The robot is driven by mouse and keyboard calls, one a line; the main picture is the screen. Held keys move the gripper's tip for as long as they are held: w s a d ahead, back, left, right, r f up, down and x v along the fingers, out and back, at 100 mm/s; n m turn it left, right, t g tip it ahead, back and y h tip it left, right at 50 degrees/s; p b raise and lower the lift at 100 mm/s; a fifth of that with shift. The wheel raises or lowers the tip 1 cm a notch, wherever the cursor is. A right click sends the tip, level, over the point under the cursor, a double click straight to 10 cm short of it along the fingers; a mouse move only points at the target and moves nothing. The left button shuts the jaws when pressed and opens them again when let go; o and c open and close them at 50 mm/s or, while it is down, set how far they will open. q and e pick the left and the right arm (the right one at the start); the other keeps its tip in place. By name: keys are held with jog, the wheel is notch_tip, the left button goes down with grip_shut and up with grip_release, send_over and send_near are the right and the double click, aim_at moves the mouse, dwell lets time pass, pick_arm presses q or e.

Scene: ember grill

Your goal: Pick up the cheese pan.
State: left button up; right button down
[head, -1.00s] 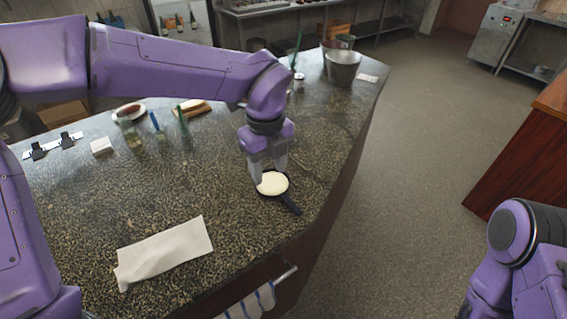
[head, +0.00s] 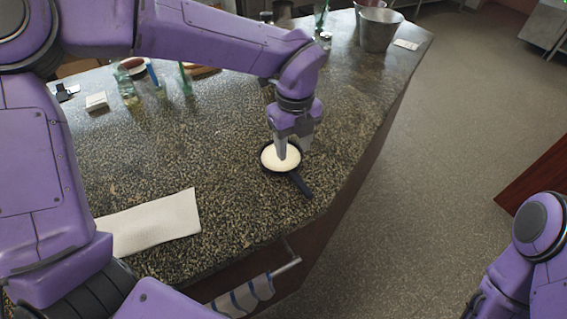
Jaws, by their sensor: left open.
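The cheese pan (head: 268,163) is a small dark round pan with a pale, creamy filling, on the speckled stone counter near its right edge. Its dark handle (head: 301,186) points toward the lower right. My left gripper (head: 294,152) comes down from above with its fingers apart. One finger shows in front of the pale filling and the other is at the pan's far right side. Whether the fingers touch the pan I cannot tell. My right arm shows at the lower right, but its gripper is out of the picture.
A white cloth (head: 152,224) lies on the counter at the left front. A striped towel (head: 244,297) hangs from a rail below the edge. Metal buckets (head: 379,30) stand at the back right. Glass jars (head: 127,91) and a small white box (head: 96,101) stand at the back left.

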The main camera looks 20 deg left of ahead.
aim_at(294, 173)
pick_arm(q)
jog(key=f, duration=0.2)
jog(key=f+p, duration=0.1)
jog(key=f, duration=0.2)
jog(key=f+p, duration=0.1)
jog(key=f, duration=0.1)
jog(key=shift+s+d+f, duration=0.2)
jog(key=shift+d+f, duration=0.15)
jog(key=shift+f, duration=0.45)
grip_shut()
